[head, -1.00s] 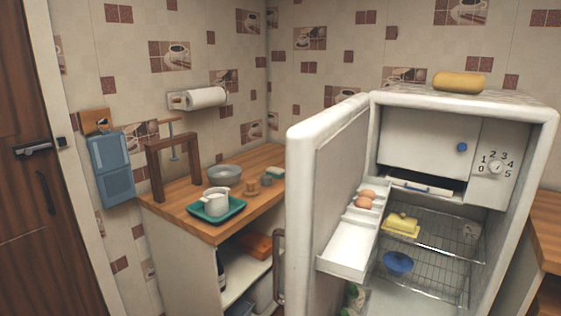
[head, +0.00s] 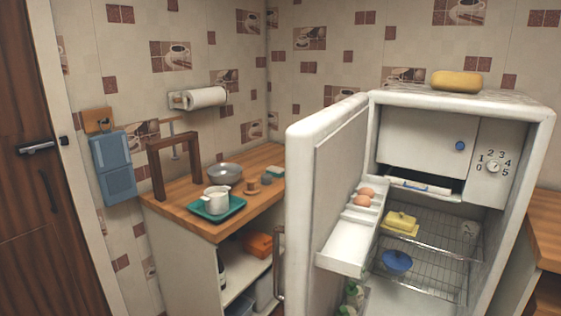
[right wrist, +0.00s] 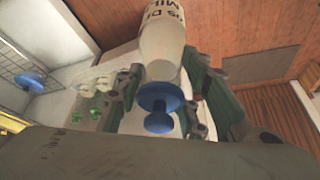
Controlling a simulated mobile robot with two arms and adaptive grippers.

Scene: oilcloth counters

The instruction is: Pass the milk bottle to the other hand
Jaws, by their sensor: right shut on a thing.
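The milk bottle (right wrist: 163,45) shows in the right wrist view, a pale bottle with dark lettering and a blue cap (right wrist: 158,100). The capped end points toward the wrist camera. My right gripper (right wrist: 164,68) is shut on the bottle, with dark green-padded fingers on either side of it. The far end of the bottle is cut off by the frame. Neither gripper shows in the head view, and my left gripper is in no view.
A wooden counter (head: 180,190) holds a teal tray (head: 237,207) with a white pot. A dark wooden door (head: 45,220) is at left.

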